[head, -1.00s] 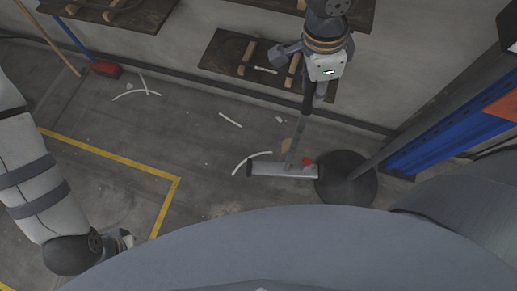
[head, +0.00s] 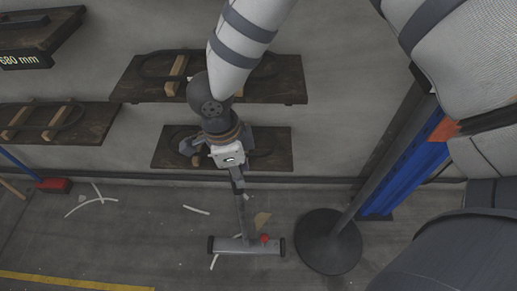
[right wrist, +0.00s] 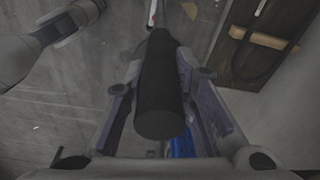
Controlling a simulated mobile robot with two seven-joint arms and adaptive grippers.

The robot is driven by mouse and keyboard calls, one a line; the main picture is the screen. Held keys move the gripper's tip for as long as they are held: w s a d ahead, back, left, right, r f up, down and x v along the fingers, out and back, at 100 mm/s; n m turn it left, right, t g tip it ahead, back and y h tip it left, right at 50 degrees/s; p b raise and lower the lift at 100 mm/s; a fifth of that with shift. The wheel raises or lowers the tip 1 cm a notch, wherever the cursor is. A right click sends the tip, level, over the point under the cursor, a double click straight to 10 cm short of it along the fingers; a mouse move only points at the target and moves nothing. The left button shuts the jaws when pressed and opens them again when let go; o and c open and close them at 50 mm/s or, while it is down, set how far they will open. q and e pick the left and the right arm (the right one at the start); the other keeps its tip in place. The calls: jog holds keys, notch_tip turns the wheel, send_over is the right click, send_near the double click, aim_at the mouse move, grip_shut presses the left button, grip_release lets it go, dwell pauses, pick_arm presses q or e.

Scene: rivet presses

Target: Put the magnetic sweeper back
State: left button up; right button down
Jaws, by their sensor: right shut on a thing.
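The magnetic sweeper has a grey bar head (head: 232,246) with black ends and a red part on top. Its shaft rises from the head to my right gripper (head: 237,178) in the head view. That gripper is shut on the sweeper's black handle (right wrist: 160,90), which lies between the fingers in the right wrist view. The sweeper is roughly upright, its head low over or on the floor; I cannot tell whether it touches. My left gripper is not in the head view.
A round dark base (head: 320,248) with a slanted pole stands just right of the sweeper head. A blue post (head: 410,175) is further right. Dark wall boards (head: 278,148) with wooden blocks are behind. White strips (head: 196,210) and a red broom head (head: 56,185) lie on the floor left.

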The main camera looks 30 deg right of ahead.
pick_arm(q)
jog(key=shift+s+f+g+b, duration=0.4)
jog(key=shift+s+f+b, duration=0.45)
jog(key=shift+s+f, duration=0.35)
pick_arm(e)
jog(key=w+a+f, duration=0.3)
jog(key=a+f, duration=0.1)
jog(key=f, duration=0.5)
jog(key=shift+w, duration=0.15)
jog(key=shift+f, duration=0.1)
jog(key=c, duration=1.3)
grip_release()
jog(key=shift+c, duration=0.2)
